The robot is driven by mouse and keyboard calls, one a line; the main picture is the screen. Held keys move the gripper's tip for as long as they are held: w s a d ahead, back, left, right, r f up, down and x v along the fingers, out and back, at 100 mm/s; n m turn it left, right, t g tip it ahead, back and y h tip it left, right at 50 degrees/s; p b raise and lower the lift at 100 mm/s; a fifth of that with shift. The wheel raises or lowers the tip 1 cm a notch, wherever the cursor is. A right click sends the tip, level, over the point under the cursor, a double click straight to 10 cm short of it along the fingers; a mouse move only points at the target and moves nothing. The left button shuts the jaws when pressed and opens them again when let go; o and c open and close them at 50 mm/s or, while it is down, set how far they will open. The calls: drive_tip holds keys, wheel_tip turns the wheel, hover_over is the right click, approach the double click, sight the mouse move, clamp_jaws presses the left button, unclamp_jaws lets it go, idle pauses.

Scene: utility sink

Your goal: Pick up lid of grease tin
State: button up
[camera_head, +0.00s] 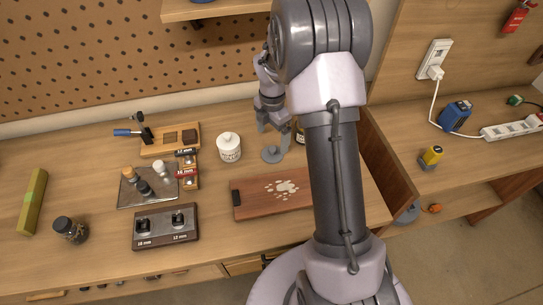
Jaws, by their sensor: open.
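My gripper (273,137) is open, pointing down over the back of the wooden bench. A small grey round disc (271,155) lies on the bench just below the fingers; it looks like a lid, but I cannot tell for sure that it is the grease tin's. No finger is clearly touching it. A dark tin with a yellowish label (300,136) stands just right of the gripper, mostly hidden by my arm.
A reddish wooden board with pale paw-like marks (258,206) lies in front of the disc. A dark block with metal fittings (165,227) and a tray of small tools (139,191) sit left. A pegboard (130,50) and a shelf (215,8) are behind.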

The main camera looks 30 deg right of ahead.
sight(272, 148)
drive_tip(key=f+b, duration=0.1)
drive_tip(key=f, duration=0.1)
drive_tip(key=f+b, duration=0.1)
drive_tip(key=f, duration=0.1)
drive_tip(key=f+b, duration=0.1)
drive_tip(key=f, duration=0.1)
drive_tip(key=shift+s+a, duration=0.15)
drive_tip(key=shift+s, duration=0.25)
drive_tip(key=shift+r, duration=0.2)
drive_tip(key=shift+c, duration=0.2)
drive_tip(key=c, duration=1.4)
drive_tip(key=shift+r, duration=0.1)
